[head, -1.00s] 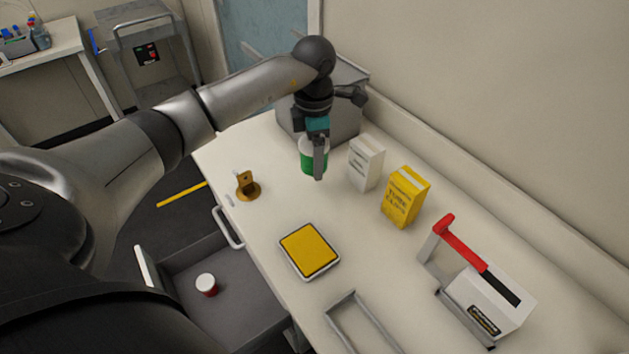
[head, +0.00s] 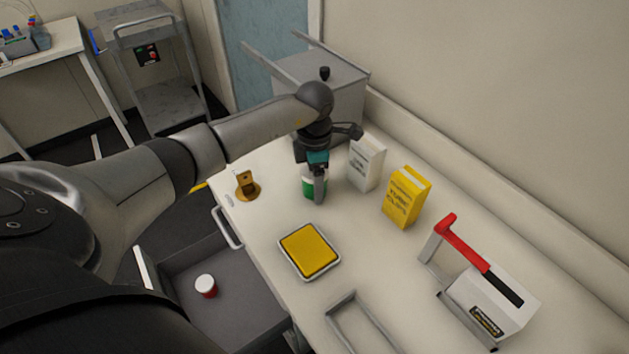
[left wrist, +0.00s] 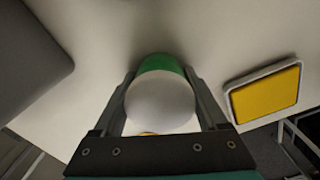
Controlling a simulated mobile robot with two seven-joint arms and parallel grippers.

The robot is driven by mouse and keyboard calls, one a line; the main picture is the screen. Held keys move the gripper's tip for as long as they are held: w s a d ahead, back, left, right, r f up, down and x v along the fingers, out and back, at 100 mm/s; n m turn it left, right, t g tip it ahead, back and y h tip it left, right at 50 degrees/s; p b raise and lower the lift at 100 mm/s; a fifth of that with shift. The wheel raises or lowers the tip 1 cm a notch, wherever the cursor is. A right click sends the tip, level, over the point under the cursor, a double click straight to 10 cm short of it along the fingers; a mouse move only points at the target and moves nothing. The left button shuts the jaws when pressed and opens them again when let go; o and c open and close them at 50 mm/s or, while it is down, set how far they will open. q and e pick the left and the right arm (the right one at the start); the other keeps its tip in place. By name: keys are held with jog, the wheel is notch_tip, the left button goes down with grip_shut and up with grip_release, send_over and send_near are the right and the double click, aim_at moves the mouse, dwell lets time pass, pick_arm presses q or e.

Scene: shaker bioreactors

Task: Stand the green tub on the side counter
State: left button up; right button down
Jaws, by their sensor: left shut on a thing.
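The green tub (head: 307,188) has a white lid and is upright between the fingers of my left gripper (head: 318,190), which is shut on it. In the left wrist view the tub (left wrist: 160,98) is held between both fingers, with its round white lid facing the camera. The tub is over the pale counter (head: 270,215), at or very close to its surface; I cannot tell whether its base touches. My right gripper is not in view.
A white box (head: 366,165) and a yellow box (head: 406,197) stand right of the tub. A brass-coloured stand (head: 246,187) is to its left, a yellow-topped tray (head: 309,250) in front. An open drawer (head: 235,290) holds a red, white-lidded tub (head: 206,286).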

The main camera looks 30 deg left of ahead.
pick_arm(q)
jog(key=o, duration=1.4)
notch_tip(320, 180, up, 12)
jog(key=shift+r+p, duration=0.15)
jog(key=shift+p, duration=0.3)
